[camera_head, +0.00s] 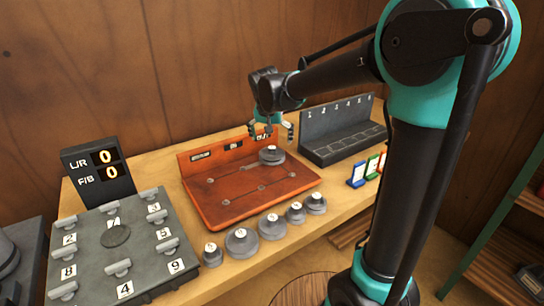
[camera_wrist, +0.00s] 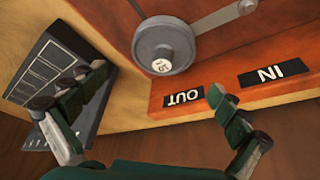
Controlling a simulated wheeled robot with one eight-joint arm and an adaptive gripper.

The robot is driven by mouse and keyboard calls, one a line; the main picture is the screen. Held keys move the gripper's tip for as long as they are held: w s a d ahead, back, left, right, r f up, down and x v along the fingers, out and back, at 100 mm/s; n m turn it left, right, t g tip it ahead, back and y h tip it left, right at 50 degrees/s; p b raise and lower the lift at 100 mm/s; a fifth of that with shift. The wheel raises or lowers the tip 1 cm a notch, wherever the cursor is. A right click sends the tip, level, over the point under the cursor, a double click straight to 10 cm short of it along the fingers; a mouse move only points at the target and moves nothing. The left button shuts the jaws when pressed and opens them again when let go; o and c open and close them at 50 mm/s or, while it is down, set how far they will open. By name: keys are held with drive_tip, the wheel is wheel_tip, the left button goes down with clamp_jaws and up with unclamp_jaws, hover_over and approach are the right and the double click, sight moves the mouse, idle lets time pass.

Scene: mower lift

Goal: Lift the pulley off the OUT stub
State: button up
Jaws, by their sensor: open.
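The pulley (camera_head: 271,157) is a grey stepped disc with a white numbered cap. It sits at the back right of the orange board (camera_head: 225,208), below the OUT label, and the stub under it is hidden. My gripper (camera_head: 271,129) is open and empty, above and apart from the pulley. In the wrist view my gripper (camera_wrist: 160,92) has its fingers spread wide, with the pulley beyond them.
Several grey pulleys (camera_head: 272,227) stand in a row before the board. A dark numbered rack (camera_head: 340,132) is at the back right, with small coloured frames (camera_head: 358,174) beside it. A numbered grey panel (camera_head: 115,237) and a display (camera_head: 98,170) stand left.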

sight(272, 147)
drive_tip(key=shift+a+x, duration=0.2)
drive_tip(key=shift+x, duration=2.9)
drive_tip(key=c, duration=1.3)
